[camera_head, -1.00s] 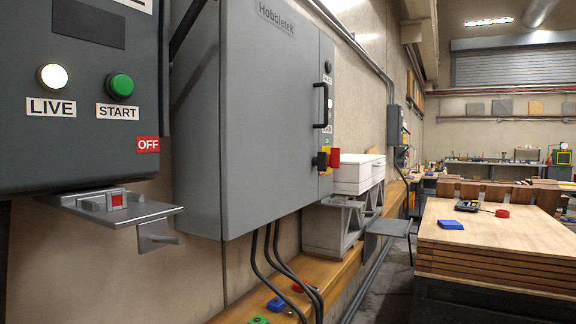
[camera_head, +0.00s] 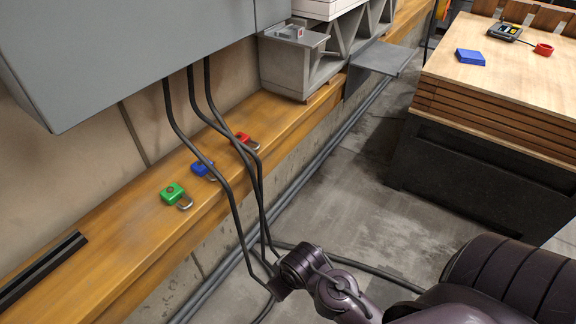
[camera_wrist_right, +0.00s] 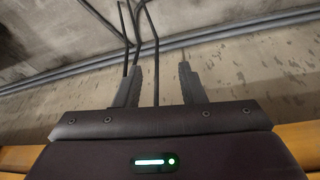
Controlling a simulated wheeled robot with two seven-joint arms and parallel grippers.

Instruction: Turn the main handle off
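The main handle is not in either view now. A second earlier, a red and yellow rotary handle showed on the right side of the grey cabinet. Only the lower part of that cabinet (camera_head: 110,60) shows now, at the upper left of the head view. My right arm comes in from the lower right of the head view, well below the cabinet; its fingers are not clear there. In the right wrist view my right gripper (camera_wrist_right: 160,68) has its two fingers apart with nothing held between them. Dark cables pass beyond the fingers. My left gripper is not in view.
Green (camera_head: 173,194), blue (camera_head: 203,169) and red (camera_head: 243,140) padlocks lie on the wooden ledge (camera_head: 110,245). Black cables (camera_head: 222,180) hang from the cabinet past the ledge. A wooden-topped bench (camera_head: 500,90) stands at right. Concrete floor (camera_head: 350,200) lies open between.

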